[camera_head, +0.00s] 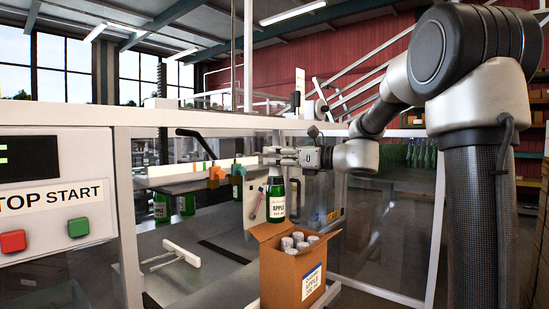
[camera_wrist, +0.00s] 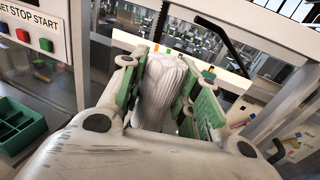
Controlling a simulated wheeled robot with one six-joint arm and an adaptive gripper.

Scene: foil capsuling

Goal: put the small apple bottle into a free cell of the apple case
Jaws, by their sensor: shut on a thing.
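A small green bottle with a white APPLE label (camera_head: 277,207) hangs upright under my gripper (camera_head: 274,158). My gripper is shut on its top; in the wrist view the green-padded fingers (camera_wrist: 163,95) stand on both sides of a pale foil-covered top (camera_wrist: 158,85). The apple case (camera_head: 280,275) is an open brown cardboard box with a label on its side. The bottle's base is near the case's back rim in the picture; I cannot tell the exact gap. Several pale capped tops (camera_head: 298,242) show inside the case. Its free cells are hard to make out.
A control panel with red and green buttons (camera_head: 45,235) stands at left. More green bottles (camera_head: 186,204) are inside the machine behind. A green compartmented tray (camera_wrist: 18,128) lies at left in the wrist view.

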